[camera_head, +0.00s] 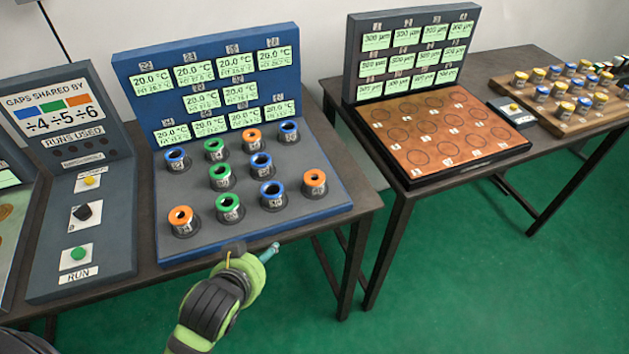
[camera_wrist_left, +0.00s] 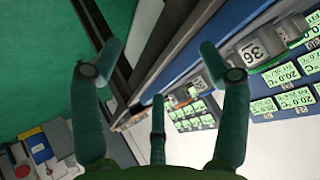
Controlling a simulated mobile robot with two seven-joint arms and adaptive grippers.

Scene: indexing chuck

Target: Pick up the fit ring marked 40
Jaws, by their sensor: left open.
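Several fit rings stand on posts on the blue-backed station, with orange (camera_head: 181,216), green (camera_head: 229,202) and blue (camera_head: 271,189) tops. Their number labels are too small to read in the head view, so I cannot tell which is marked 40. My right gripper is not in view.
The blue station (camera_head: 335,205) has a back panel of temperature displays. A control box (camera_head: 80,200) with a RUN button stands to its left. On the right table are a brown board with circles (camera_head: 420,125) and a wooden tray (camera_head: 575,125) of small pots. Green floor lies in front.

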